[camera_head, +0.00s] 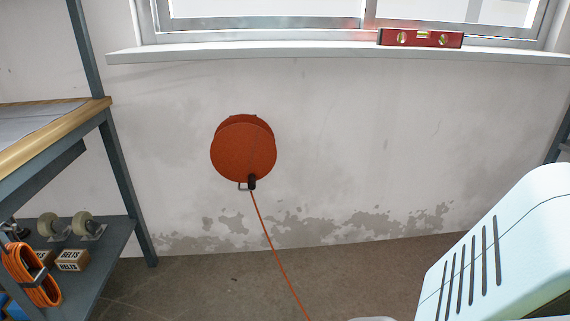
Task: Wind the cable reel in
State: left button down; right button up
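The cable reel (243,152) is an orange-red round drum on the wall below the window. A small black piece (252,182) with a thin metal loop beside it sits at its lower edge. An orange cable (271,242) comes out there and runs down and to the right across the floor, out of the bottom of the view. Its far end is hidden. Neither of my grippers shows in the head view.
At left stands a workbench (50,137) with a lower shelf (105,245) holding castors, small boxes and a coiled orange cable (32,275). A pale slotted casing (505,240) fills the lower right. A red spirit level (420,38) lies on the windowsill. Floor below the reel is clear.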

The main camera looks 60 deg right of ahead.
aim_at(243, 148)
jog(key=i+z, duration=0.7)
jog(key=i+j+z, duration=0.15)
jog(key=z, duration=0.25)
